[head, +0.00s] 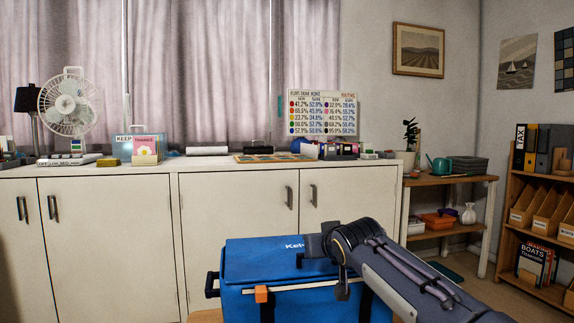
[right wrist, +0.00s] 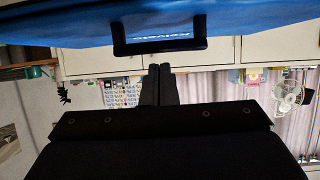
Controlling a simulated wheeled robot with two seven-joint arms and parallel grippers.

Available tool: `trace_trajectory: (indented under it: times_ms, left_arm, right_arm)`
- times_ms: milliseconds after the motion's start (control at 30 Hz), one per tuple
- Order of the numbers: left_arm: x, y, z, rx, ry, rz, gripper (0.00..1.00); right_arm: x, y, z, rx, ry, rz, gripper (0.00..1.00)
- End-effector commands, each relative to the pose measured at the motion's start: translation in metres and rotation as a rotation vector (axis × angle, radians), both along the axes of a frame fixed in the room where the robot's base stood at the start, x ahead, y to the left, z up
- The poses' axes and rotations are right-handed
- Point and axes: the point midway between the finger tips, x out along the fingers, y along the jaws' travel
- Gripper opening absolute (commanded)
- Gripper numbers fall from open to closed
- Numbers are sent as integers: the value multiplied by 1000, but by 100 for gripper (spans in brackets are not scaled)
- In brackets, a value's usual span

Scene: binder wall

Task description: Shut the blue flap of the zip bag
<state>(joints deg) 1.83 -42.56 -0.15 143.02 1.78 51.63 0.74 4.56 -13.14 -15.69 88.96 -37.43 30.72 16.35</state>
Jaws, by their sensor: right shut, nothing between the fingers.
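The blue zip bag (head: 238,305) stands low in the middle of the head view, in front of the white cabinets. Its blue flap (head: 255,256) lies across the top, with a pale edge along the front. I cannot tell whether it is fully shut. An orange tab (head: 261,294) hangs at the front. My right gripper (head: 314,246) is over the flap's right part and covers some of the white lettering. The right wrist view, upside down, shows its fingers (right wrist: 160,85) together and empty, apart from the flap's black handle (right wrist: 160,46). My left gripper is out of view.
A white cabinet (head: 110,225) with dark handles runs behind the bag. A fan (head: 70,103), cards and boxes stand on its top. A small wooden table (head: 450,180) and a shelf of binders (head: 545,210) stand at the right.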

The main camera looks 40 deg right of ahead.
Motion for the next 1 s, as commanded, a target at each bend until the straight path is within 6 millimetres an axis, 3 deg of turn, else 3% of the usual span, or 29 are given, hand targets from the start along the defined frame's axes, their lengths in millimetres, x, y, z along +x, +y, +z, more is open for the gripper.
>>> trace_trajectory:
  times_ms: [233,467,500,700,1000]
  left_arm:
    - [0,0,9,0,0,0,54]
    - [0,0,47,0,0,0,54]
    - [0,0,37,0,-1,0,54]
    - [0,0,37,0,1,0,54]
    - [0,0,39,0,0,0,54]
  right_arm:
    - [1,-1,10,1,3,-2,0]
    - [6,-2,50,1,1,1,0]
    - [-6,5,35,3,2,1,0]
    - [-43,28,20,2,0,1,0]
    - [-71,47,7,1,2,1,0]
